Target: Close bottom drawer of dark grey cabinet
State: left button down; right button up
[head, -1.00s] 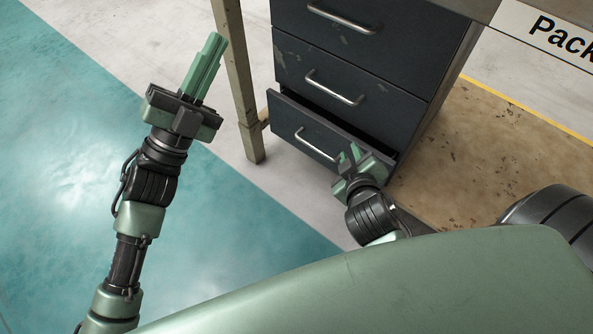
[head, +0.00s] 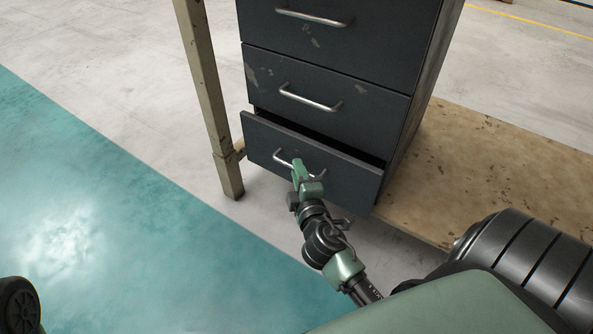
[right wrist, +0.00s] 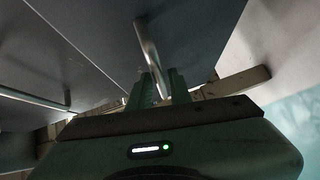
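The dark grey cabinet (head: 320,70) stands upright, with drawers stacked one above another. Its bottom drawer (head: 345,186) stands a little way out, with a dark gap along its top edge; the drawers above look flush. My right gripper (head: 299,170) is at the bottom drawer's bar handle (head: 281,160), covering its right part. In the right wrist view, the handle (right wrist: 149,45) runs down toward the narrow gap between the green fingers (right wrist: 159,88). Whether they grip it, I cannot tell. My left gripper is out of the head view.
A worn beige table leg (head: 207,100) stands just left of the cabinet. A low, stained wooden board (head: 480,175) lies to its right. The grey and teal floor (head: 90,220) in front and to the left is clear.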

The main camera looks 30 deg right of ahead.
jog(key=shift+w+d+f, duration=0.15)
jog(key=shift+w+d, duration=0.1)
jog(key=shift+w, duration=0.4)
grip_shut()
dwell(1.0)
